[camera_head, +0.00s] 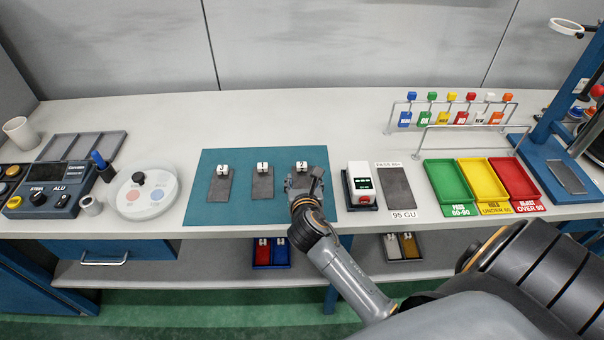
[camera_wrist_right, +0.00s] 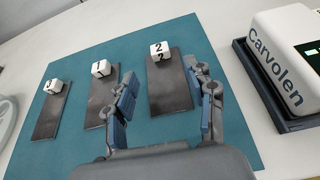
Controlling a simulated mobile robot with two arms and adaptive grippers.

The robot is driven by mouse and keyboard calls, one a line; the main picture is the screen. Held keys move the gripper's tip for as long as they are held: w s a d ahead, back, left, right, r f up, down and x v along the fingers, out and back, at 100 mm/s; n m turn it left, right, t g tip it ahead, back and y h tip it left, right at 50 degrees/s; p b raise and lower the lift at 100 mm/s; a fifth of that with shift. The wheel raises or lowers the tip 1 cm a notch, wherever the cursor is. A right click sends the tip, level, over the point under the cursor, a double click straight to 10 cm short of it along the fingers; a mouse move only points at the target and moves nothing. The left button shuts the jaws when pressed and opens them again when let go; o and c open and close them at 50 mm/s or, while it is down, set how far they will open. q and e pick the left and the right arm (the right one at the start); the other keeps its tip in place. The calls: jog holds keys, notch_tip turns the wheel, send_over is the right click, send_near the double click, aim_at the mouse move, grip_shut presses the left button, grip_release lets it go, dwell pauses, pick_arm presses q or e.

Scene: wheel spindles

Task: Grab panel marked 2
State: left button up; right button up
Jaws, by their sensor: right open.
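The dark grey panel marked 2 (camera_wrist_right: 170,88) lies flat on the teal mat, with a white block numbered 2 (camera_head: 301,166) at its far end. My right gripper (camera_head: 305,184) is over this panel and hides most of it in the head view. In the wrist view the right gripper (camera_wrist_right: 164,74) is open and empty, with the panel showing between its fingers. I cannot tell its exact height above the panel. My left gripper is not in view.
The panel marked 1 (camera_head: 262,184) and another panel (camera_head: 220,186), its number unclear, lie to the left on the teal mat (camera_head: 240,213). A white Carvolen device (camera_head: 361,184) stands close on the right. Green, yellow and red trays (camera_head: 446,184) are further right.

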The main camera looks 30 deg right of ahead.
aim_at(302, 164)
jog(key=x, duration=0.3)
jog(key=shift+w+d+f, duration=0.15)
jog(key=shift+w+d, duration=0.05)
jog(key=shift+w, duration=0.05)
jog(key=shift+w+d, duration=0.3)
jog(key=shift+w, duration=0.2)
jog(key=p+x, duration=0.1)
jog(key=x, duration=0.3)
jog(key=shift+w, duration=0.15)
jog(key=shift+w+d, duration=0.1)
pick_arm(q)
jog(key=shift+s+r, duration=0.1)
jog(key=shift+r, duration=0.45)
pick_arm(e)
jog(key=shift+c, duration=0.8)
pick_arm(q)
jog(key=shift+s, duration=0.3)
pick_arm(e)
grip_shut()
